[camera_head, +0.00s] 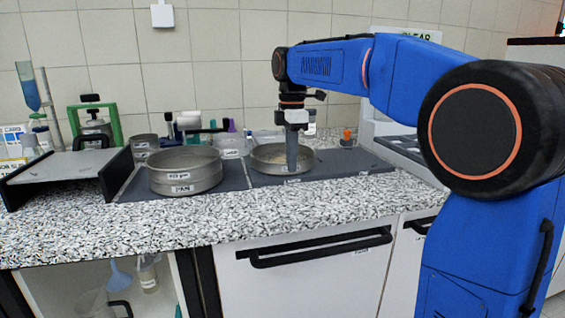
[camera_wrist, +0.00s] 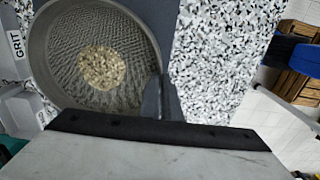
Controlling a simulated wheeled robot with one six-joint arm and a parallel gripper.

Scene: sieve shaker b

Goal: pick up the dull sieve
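Two round metal sieves are on the counter. A shallow grey-tan one (camera_head: 268,153) sits at the right on a dark mat. It also shows in the wrist view (camera_wrist: 45,75), with mesh and a patch of pale grains (camera_wrist: 102,68) inside. A taller, grey sieve or stack (camera_head: 185,172) with labels stands to its left. I cannot tell from the labels which is the dull one. My gripper (camera_head: 292,165) points down at the right sieve's near rim. In the wrist view its fingers (camera_wrist: 164,98) are close together at the rim; whether they clamp it is unclear.
A grey plate on black supports (camera_head: 65,165) stands at the left, with a green-framed device (camera_head: 95,122) behind. Small cups and bottles line the back by the wall. An orange-topped item (camera_head: 347,137) stands right of the sieve. The speckled counter front (camera_head: 230,215) is clear.

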